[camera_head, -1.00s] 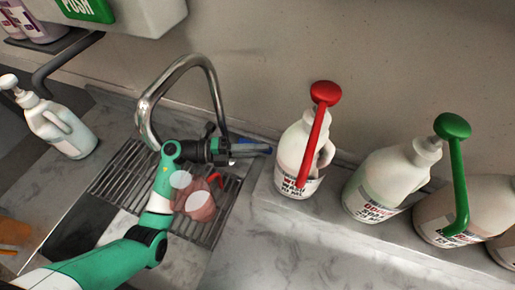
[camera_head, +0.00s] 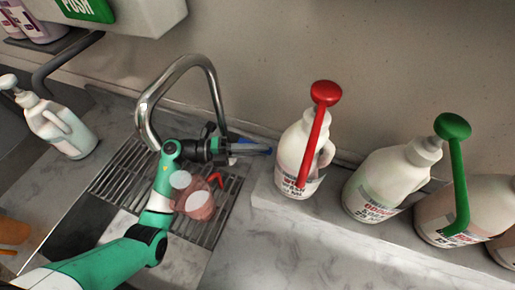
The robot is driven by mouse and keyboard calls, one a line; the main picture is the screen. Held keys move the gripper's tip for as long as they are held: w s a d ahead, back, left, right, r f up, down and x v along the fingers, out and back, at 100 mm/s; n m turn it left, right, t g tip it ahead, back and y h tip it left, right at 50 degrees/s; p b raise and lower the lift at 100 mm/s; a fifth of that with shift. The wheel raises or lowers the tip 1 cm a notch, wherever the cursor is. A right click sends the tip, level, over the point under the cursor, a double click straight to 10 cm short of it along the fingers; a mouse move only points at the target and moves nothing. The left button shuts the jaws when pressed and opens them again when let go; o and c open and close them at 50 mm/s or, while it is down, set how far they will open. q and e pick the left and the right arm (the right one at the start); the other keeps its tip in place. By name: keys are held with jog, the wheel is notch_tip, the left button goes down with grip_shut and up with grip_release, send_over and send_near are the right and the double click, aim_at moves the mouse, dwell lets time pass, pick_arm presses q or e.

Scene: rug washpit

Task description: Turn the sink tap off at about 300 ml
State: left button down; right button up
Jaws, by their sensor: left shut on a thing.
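The chrome gooseneck tap (camera_head: 180,69) arches over the sink grate (camera_head: 119,180). My left gripper (camera_head: 258,148) lies beside the tap's base, shut on the blue tap lever (camera_head: 244,140), which is mostly hidden by the fingers. A translucent reddish jug (camera_head: 197,207) with a red handle stands on the grate below the tap, partly covered by my left arm. Its water level and any stream from the spout cannot be made out. My right gripper is not in view.
A white bottle with a red pump (camera_head: 297,150) and one with a green pump (camera_head: 385,183) stand on the ledge right of the tap. A white pump bottle (camera_head: 62,126) stands at left. The counter at front right is clear.

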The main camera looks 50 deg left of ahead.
pick_arm(q)
jog(key=shift+s+m+g+h, duration=0.2)
jog(key=shift+m+g+h, duration=0.3)
jog(key=shift+g+h, duration=0.1)
jog(key=c, duration=0.9)
grip_release()
jog(key=v, duration=1.1)
jog(key=shift+s+a, duration=0.15)
jog(key=shift+s, duration=0.1)
